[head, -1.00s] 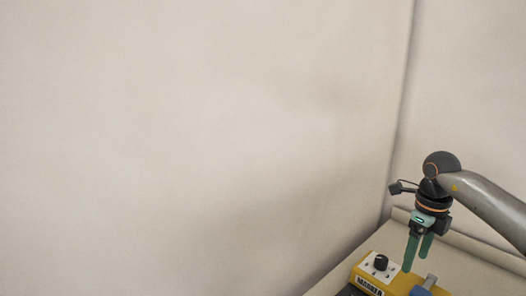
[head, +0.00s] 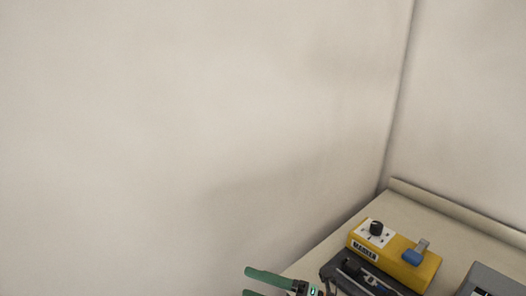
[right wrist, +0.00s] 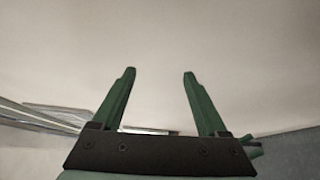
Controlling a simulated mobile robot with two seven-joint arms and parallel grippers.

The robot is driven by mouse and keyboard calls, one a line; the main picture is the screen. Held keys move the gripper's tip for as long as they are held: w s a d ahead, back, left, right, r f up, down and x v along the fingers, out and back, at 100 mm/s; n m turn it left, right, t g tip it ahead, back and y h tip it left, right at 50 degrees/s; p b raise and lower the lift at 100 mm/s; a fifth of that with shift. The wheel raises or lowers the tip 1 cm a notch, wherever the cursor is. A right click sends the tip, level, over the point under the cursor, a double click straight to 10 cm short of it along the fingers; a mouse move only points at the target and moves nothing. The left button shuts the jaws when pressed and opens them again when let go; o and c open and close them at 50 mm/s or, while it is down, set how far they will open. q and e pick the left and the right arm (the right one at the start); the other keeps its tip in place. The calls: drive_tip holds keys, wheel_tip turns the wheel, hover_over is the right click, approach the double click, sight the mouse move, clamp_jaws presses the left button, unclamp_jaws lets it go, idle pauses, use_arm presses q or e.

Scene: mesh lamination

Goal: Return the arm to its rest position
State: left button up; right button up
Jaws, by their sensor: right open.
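My right gripper (head: 250,284) shows at the bottom of the head view, left of the bench. Its green fingers point left and stand apart, with nothing visible between them. In the right wrist view, its two fingers (right wrist: 158,78) are spread and empty, with a pale wall behind them. Most of my right arm is outside the head view. My left gripper is not in view.
The bench (head: 460,222) stands in the corner at lower right. It holds a yellow control box (head: 396,256) with a black knob and a blue part, a dark device (head: 352,284) and a grey box (head: 490,282). A plain wall (head: 170,130) fills the left.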

drive_tip(key=s+d+f+m+t+h, duration=0.4)
drive_tip(key=d+f+m+t+h, duration=0.65)
drive_tip(key=m, duration=1.05)
drive_tip(key=s+d+f+m+g+h, duration=0.2)
drive_tip(key=s+d+f+m+g, duration=0.1)
drive_tip(key=s+f, duration=0.3)
drive_tip(key=s+d+f+m+g+h, duration=0.3)
drive_tip(key=s+d+f+m+g, duration=0.1)
drive_tip(key=s+f, duration=0.3)
drive_tip(key=shift+s+d+m, duration=0.25)
drive_tip(key=shift+s+m, duration=0.55)
drive_tip(key=shift+s, duration=0.15)
drive_tip(key=shift+g, duration=0.25)
drive_tip(key=shift+c, duration=0.3)
